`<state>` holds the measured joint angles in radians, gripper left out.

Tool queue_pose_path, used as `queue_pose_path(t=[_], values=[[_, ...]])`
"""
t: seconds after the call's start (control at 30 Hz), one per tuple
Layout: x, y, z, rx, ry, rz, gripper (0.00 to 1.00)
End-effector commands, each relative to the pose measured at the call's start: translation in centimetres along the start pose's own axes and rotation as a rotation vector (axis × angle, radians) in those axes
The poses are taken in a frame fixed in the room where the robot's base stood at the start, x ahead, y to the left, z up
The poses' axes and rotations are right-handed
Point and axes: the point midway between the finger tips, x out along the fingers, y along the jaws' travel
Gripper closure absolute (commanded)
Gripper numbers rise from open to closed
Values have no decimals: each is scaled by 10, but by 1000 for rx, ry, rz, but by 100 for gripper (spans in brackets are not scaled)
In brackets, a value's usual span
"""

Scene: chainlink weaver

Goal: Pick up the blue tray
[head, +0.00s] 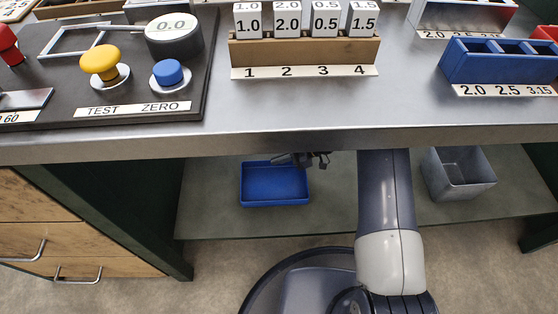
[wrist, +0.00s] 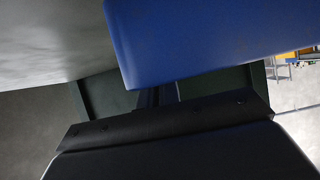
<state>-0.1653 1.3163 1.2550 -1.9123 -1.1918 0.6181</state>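The blue tray (head: 274,184) is shallow, rectangular and empty. In the head view it is at the lower shelf under the bench, left of my arm, and looks level. I cannot tell whether it touches the shelf. My gripper (head: 314,160) is at the tray's back right edge, partly hidden by the bench top. In the wrist view a blue surface of the tray (wrist: 200,40) fills the upper middle, very close to the camera. A dark part of my gripper shows below it. The fingertips are not clear, so I cannot tell whether they hold the rim.
The bench top (head: 300,120) overhangs the lower shelf (head: 330,215). A grey metal bin (head: 458,180) stands on the shelf right of my arm. A drawer cabinet (head: 40,225) is at the left. The bench carries a button panel, numbered blocks and a blue divided holder (head: 490,65).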

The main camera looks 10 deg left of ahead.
Motion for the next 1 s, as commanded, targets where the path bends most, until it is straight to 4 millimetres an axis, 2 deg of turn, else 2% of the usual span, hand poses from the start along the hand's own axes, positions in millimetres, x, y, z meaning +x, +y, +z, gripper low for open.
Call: queue_pose_path(t=[0.03,0.1,0.23,0.5,0.63,0.8,1.0], values=[[-6,0,-10,-1,0,1,100],[-13,1,-11,2,0,3,100],[-38,1,4,4,1,5,100],[-107,1,42,3,0,6,100],[-133,0,58,2,1,5,100],[-154,0,70,0,1,1,100],[-163,0,76,0,0,1,100]])
